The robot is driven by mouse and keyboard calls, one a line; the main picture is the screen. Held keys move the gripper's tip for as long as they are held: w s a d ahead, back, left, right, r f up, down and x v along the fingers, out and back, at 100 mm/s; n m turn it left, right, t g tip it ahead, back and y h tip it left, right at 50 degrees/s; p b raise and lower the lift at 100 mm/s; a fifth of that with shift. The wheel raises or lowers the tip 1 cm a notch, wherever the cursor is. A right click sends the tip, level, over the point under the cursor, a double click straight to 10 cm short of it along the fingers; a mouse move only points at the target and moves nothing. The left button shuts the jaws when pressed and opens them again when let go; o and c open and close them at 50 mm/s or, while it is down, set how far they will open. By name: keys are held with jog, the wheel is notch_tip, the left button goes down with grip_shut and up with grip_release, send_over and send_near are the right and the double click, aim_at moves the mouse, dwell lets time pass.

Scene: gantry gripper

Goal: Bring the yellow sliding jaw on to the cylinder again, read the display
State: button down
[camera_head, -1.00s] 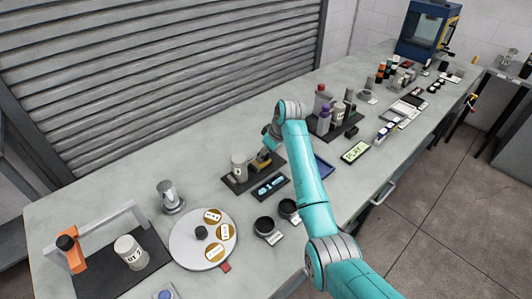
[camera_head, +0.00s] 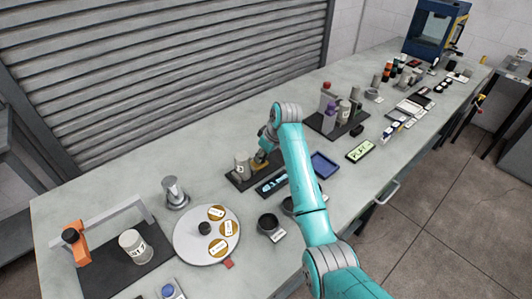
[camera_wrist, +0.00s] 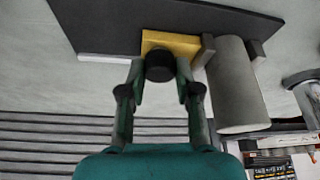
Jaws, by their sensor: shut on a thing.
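The yellow sliding jaw (camera_head: 261,157) sits on a dark base beside the pale upright cylinder (camera_head: 241,164). In the wrist view my gripper (camera_wrist: 160,72) is shut on the black knob (camera_wrist: 160,66) of the yellow jaw (camera_wrist: 190,44). The jaw's grey pad (camera_wrist: 206,50) is right beside the cylinder (camera_wrist: 238,90), touching or nearly so; a second grey pad (camera_wrist: 257,54) is on its other side. The display (camera_head: 271,185) lies in front of the base, lit with pale blue characters too small to read; my arm passes close to its right.
A round turntable (camera_head: 185,235) with labelled discs and a metal weight-like post (camera_head: 174,193) stand left.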

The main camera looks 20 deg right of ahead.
jog(key=c, duration=0.8)
grip_release()
jog(key=v, duration=1.2)
jog(key=shift+a, duration=0.1)
